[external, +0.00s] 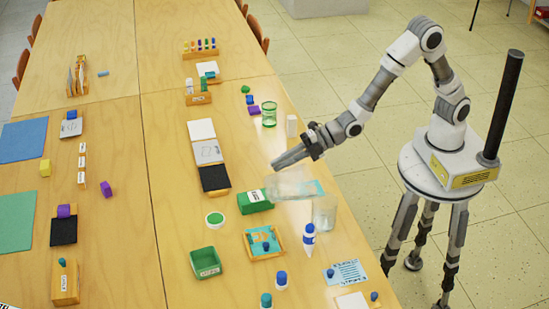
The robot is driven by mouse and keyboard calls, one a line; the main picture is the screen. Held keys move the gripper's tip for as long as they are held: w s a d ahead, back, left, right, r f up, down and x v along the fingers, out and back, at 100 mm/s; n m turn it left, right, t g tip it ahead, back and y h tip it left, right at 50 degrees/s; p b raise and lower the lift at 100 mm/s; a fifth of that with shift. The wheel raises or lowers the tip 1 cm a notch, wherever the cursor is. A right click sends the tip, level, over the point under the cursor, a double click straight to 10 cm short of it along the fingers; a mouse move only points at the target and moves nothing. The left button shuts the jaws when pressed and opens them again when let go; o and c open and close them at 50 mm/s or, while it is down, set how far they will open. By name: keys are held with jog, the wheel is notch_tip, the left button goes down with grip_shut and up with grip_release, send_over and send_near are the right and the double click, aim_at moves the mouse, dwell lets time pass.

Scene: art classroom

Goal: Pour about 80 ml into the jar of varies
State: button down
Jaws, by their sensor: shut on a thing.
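My gripper (279,165) is at the table's right side, pointing left, shut on a clear, see-through vessel (288,184). The vessel hangs just below the fingers and looks tipped toward its side; its exact tilt and any liquid in it are hard to make out. A clear, open jar-like container (324,213) stands upright on the table just right of and in front of the held vessel. I cannot tell whether it holds anything. A green-tinted glass jar (269,116) stands farther back. No label tells me which one is the task's jar.
A green labelled box (254,202) lies close left of the held vessel. A blue-capped white bottle (309,236) stands in front of the clear container. The table edge is close on the right.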

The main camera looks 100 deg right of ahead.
aim_at(270, 166)
jog(key=shift+s+a+r+t+b, duration=0.3)
jog(key=shift+s+r+t+b, duration=0.3)
jog(key=shift+s+b, duration=0.2)
dwell(1.8)
jog(key=w+g+p, duration=0.1)
jog(key=p, duration=0.1)
jog(key=w+d+f+g+p, duration=0.1)
jog(key=w+p, duration=0.1)
jog(key=shift+w+d+g, duration=0.1)
jog(key=shift+d+g, duration=0.1)
jog(key=shift+g, duration=0.1)
jog(key=shift+w+d+f+m+g+p, duration=0.15)
jog(key=shift+w+m+g+p, duration=0.3)
jog(key=shift+p, duration=0.55)
jog(key=shift+f+g, duration=0.45)
jog(key=shift+f, duration=0.4)
jog(key=shift+w+f+y, duration=0.15)
jog(key=shift+f+y, duration=0.15)
jog(key=shift+f, duration=0.05)
jog(key=shift+w+g+p, duration=0.1)
jog(key=shift+g+p, duration=0.2)
jog(key=shift+p, duration=0.25)
